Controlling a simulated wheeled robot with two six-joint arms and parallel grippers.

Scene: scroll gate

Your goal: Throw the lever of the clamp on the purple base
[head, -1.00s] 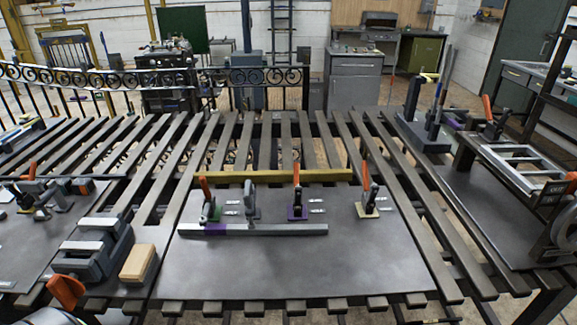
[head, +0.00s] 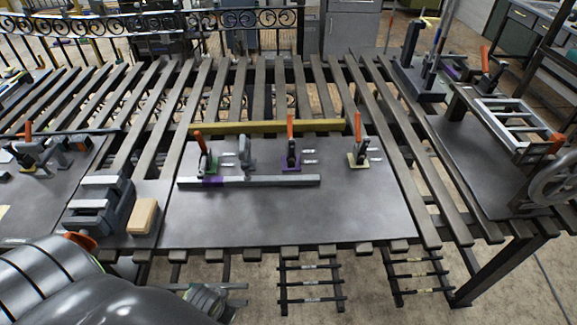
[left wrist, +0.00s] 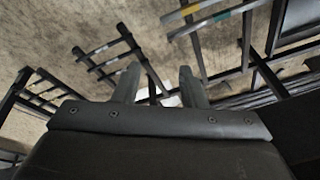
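The clamp on the purple base (head: 291,161) stands on the dark plate, toward its back and right of the middle. Its orange lever (head: 290,126) points upward. A clamp on a green base (head: 205,164) stands to its left and one on a cream base (head: 358,159) to its right, both with orange levers up. My left arm fills the lower left of the head view, well apart from the clamps. In the left wrist view my left gripper (left wrist: 160,86) has its fingers apart, with nothing between them. My right gripper is not in view.
A grey bar (head: 265,181) with a purple section lies in front of the clamps, and a yellow bar (head: 265,127) behind them. A grey vise (head: 97,203) and a tan block (head: 143,216) stand left. The front of the plate (head: 290,220) is clear.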

